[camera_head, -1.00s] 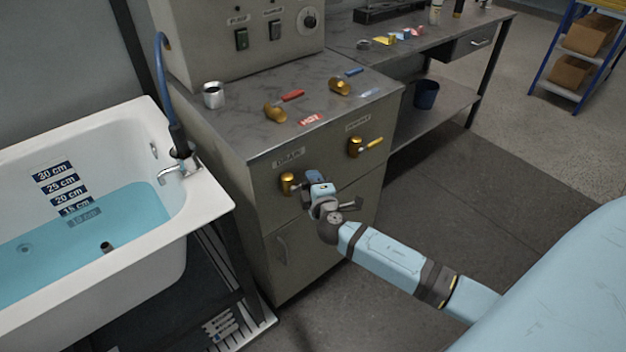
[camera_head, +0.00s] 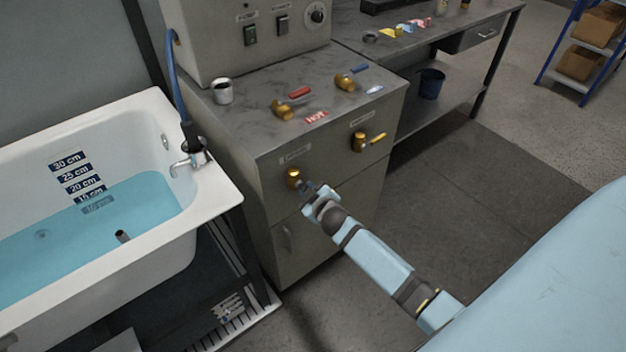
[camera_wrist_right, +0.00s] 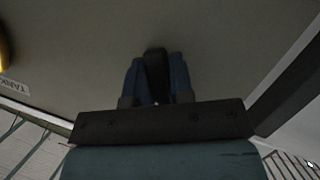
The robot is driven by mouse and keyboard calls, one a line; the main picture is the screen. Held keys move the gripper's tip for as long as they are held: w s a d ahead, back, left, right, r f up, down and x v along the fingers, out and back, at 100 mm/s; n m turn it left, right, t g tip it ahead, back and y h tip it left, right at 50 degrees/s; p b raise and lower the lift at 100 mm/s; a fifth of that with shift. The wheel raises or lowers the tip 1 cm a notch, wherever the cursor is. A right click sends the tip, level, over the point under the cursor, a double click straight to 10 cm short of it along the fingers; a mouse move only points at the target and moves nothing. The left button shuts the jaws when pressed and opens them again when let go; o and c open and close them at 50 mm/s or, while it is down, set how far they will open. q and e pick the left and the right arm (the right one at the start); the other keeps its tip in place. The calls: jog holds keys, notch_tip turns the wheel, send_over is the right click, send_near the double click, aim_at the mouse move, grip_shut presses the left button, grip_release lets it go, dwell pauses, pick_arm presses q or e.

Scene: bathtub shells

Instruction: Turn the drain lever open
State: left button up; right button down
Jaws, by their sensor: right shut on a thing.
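The brass drain valve (camera_head: 293,177) is on the front of the grey cabinet, under a small label at its upper left. A short dark lever (camera_head: 306,186) runs from it down to the right, into my right gripper (camera_head: 312,192). In the right wrist view, my right gripper's two blue fingers (camera_wrist_right: 156,80) are closed on the dark lever (camera_wrist_right: 156,65), against the cabinet front. The wrist hides most of the lever in the head view. My left gripper is not in view.
A white bathtub (camera_head: 215,190) with blue water (camera_head: 130,220) stands left of the cabinet (camera_head: 330,200). A second brass valve with a yellow lever (camera_head: 375,138) is up and right of my gripper. Red-levered (camera_head: 290,103) and blue-levered (camera_head: 350,75) valves are on top. The floor at right is clear.

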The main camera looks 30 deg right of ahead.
jog(key=a+m+y+p, duration=0.1)
jog(key=p, duration=0.1)
jog(key=shift+a+f+m+p, duration=0.1)
jog(key=shift+a+m+p, duration=0.05)
jog(key=shift+m+p, duration=0.25)
jog(key=a+m+y+p, duration=0.1)
jog(key=m+y+p, duration=0.1)
jog(key=shift+s+a+f+g+p, duration=0.1)
jog(key=shift+a+f+g+p, duration=0.2)
jog(key=shift+a+f+p, duration=0.1)
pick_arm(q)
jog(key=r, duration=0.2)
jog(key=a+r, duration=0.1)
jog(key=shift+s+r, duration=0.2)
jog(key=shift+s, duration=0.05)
pick_arm(e)
jog(key=shift+m, duration=0.3)
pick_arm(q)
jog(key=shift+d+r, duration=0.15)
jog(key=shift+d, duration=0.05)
pick_arm(e)
jog(key=shift+a, duration=0.1)
jog(key=c, duration=1)
grip_release()
